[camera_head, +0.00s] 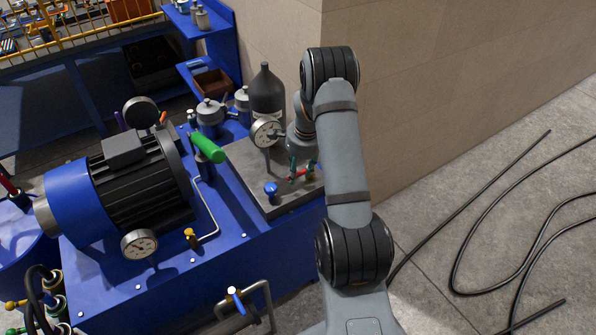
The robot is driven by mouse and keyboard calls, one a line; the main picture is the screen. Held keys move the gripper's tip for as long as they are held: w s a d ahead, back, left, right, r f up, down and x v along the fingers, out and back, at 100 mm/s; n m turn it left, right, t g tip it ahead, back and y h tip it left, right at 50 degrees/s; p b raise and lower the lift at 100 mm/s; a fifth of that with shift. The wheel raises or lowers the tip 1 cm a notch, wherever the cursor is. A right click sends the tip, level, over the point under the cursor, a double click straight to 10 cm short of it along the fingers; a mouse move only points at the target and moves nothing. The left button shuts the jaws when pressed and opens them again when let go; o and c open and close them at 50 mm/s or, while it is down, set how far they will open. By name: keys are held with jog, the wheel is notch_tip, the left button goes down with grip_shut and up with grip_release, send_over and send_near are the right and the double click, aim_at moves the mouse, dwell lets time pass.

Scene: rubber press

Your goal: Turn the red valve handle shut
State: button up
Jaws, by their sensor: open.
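The red valve handle (301,174) is small and sits on the grey block on top of the blue press unit, right of a blue knob (271,188). My gripper (303,165) is small and partly hidden by my own arm. It points down at the red handle, with its open fingertips close to the handle's two sides. I cannot tell whether they touch it.
A pressure gauge (265,132) and a dark bottle-shaped accumulator (266,92) stand close left of my wrist. A green-handled part (208,148) and a big blue motor (78,202) are farther left. A beige wall (430,70) rises behind my arm. Black cables (470,240) lie on the floor.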

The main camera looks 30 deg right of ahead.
jog(key=shift+w+f, duration=0.15)
jog(key=shift+f, duration=0.5)
jog(key=c, duration=0.3)
grip_shut()
